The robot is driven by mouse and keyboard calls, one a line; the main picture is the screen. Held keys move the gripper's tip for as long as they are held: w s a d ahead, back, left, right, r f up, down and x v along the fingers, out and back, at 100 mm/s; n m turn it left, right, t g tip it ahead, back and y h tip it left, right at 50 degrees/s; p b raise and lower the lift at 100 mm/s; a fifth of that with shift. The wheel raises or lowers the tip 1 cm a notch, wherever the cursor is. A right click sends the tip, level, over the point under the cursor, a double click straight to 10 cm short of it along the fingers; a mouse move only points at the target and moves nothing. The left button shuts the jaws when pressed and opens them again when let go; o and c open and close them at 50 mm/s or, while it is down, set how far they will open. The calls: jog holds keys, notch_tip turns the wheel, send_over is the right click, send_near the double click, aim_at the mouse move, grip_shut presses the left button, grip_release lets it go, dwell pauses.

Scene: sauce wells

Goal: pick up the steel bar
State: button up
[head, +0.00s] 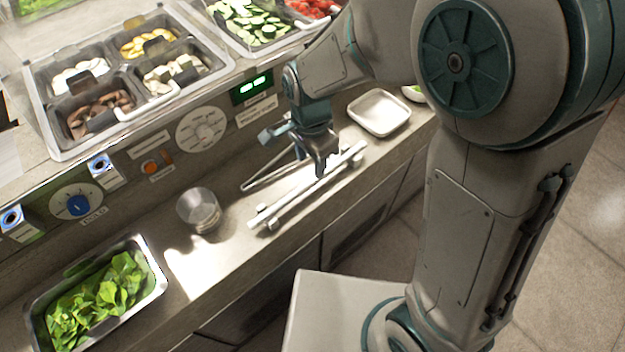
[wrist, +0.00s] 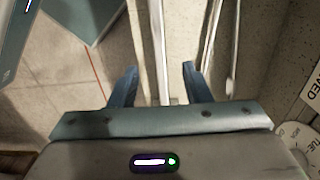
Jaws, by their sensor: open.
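The steel bar (head: 287,203) is a long, pale, straight bar with small blocks near its ends. It lies slantwise on the counter ledge, along its front side. My gripper (head: 322,168) is above the bar, right of its middle, pointing down. In the wrist view the bar (wrist: 157,45) runs up the picture between the two spread blue fingers of my gripper (wrist: 158,80). The fingers are open, with space on both sides of the bar. I cannot tell how far above it they are. My gripper hides a piece of the bar in the head view.
Thin V-shaped metal tongs (head: 262,176) lie just behind the bar; they also show right of the fingers (wrist: 211,40). A clear cup (head: 199,212) and a pan of greens (head: 158,284) stand left. A white dish (head: 380,112) stands right. The control panel rises behind.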

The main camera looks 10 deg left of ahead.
aim_at(312, 179)
jog(key=shift+w+d+f, duration=0.1)
jog(key=shift+f, duration=1.6)
jog(key=shift+w+d+f, duration=0.1)
jog(key=shift+f, duration=1.55)
grip_shut()
